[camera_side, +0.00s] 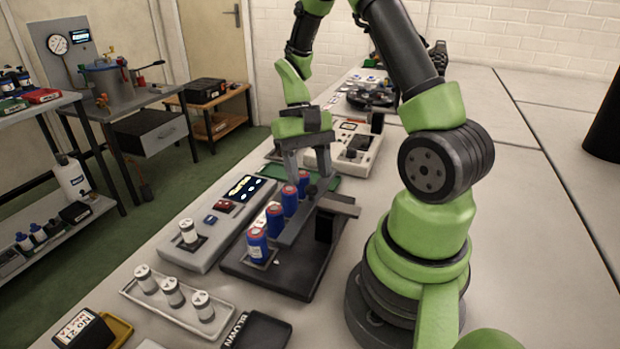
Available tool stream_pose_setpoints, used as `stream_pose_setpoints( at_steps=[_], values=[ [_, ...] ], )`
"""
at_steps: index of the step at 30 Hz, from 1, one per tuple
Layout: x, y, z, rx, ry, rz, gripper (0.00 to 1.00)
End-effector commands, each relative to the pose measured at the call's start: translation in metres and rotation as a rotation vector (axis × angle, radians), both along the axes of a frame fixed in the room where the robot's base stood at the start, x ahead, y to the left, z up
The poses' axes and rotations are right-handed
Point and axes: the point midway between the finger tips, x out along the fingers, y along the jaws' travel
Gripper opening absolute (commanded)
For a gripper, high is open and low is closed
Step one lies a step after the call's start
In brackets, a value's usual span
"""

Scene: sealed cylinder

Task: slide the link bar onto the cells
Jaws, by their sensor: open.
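Several blue cells with red tops (257,246) stand upright in a diagonal row on a black base (275,277). A flat grey bar that looks like the link bar (297,220) lies along the right side of the row. I cannot tell whether it touches the cells. My gripper (308,184) points down over the far end of the row and bar, its two fingers apart. A small dark knob (312,190) shows between the fingertips; I cannot tell whether they touch it. The farthest cells are partly hidden by the near finger.
A grey plate (340,205) on a black block stands right of the bar. A grey control box (212,235) with a display lies left of the base. A tray (165,308) of white cylinders and a black fuse-like tray (262,332) lie in front. A beige instrument (352,150) stands behind.

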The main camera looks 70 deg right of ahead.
Motion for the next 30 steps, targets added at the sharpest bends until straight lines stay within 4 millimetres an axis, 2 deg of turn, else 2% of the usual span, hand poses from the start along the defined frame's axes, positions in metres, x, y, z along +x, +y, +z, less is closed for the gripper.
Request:
stream_pose_setpoints(
  at_steps=[6,14,15,16,21,26,30],
  values=[
    [-0.005,0.005,-0.017,0.000,0.000,0.000,0.50],
    [-0.005,0.005,-0.018,-0.001,-0.001,0.000,0.50],
    [-0.005,0.005,-0.018,-0.001,-0.001,0.000,0.48],
    [-0.005,0.005,-0.018,-0.001,-0.001,0.000,0.41],
    [-0.005,0.005,-0.018,-0.001,-0.002,0.000,0.02],
    [-0.004,0.005,-0.018,-0.001,-0.002,0.000,0.00],
    [0.010,0.004,-0.019,-0.002,-0.004,0.003,0.00]
  ],
)
